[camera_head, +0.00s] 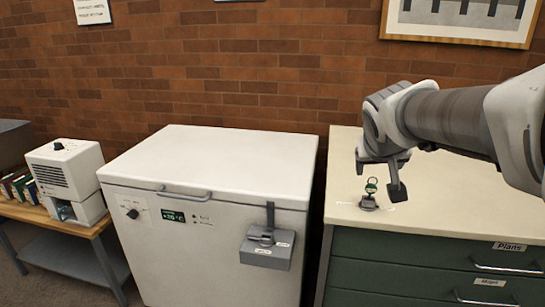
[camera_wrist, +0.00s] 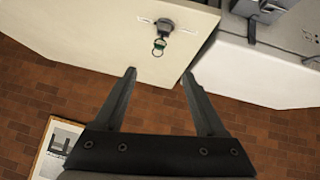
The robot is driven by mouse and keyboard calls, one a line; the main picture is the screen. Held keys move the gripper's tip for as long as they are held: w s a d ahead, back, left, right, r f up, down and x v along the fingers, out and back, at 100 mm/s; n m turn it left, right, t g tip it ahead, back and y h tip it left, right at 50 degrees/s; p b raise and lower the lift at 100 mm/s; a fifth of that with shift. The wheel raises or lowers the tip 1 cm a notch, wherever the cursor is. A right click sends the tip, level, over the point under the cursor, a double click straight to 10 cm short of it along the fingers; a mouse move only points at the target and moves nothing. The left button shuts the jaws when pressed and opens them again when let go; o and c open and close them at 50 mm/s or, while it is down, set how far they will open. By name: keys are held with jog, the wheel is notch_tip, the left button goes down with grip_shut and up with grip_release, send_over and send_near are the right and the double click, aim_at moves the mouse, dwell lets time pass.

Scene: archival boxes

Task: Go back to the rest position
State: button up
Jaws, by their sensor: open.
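My gripper (camera_head: 381,181) is above the left part of the drawer cabinet's pale top (camera_head: 450,190) in the head view. In the wrist view my gripper (camera_wrist: 160,88) has its two fingers spread wide with nothing between them. A small dark grey fixture with a key ring and green tag (camera_head: 369,198) is on the cabinet top, close to my fingertips in the head view. It also shows in the wrist view (camera_wrist: 164,27), beyond the fingertips and apart from them.
A white chest freezer (camera_head: 212,165) with a grey lock box (camera_head: 266,248) on its front stands left of the green drawer cabinet (camera_head: 400,262). A white device (camera_head: 68,175) sits on a low table at far left. A brick wall (camera_head: 210,60) with a framed picture (camera_head: 460,20) is behind.

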jog(key=s+a+f+n+g+y, duration=0.1)
jog(key=s+a+f, duration=0.25)
jog(key=s, duration=0.35)
jog(key=s+a+f+n+g+y, duration=0.1)
jog(key=s+a+f+y, duration=0.1)
jog(key=s+a, duration=0.35)
jog(key=s+a+f+g+y, duration=0.1)
jog(key=s+a+f, duration=0.15)
jog(key=s, duration=0.65)
notch_tip(320, 180, up, 15)
jog(key=p, duration=1.5)
jog(key=shift+w+d+r+p, duration=0.2)
jog(key=shift+w+d+p, duration=0.1)
jog(key=shift+d, duration=0.15)
jog(key=shift+d, duration=0.1)
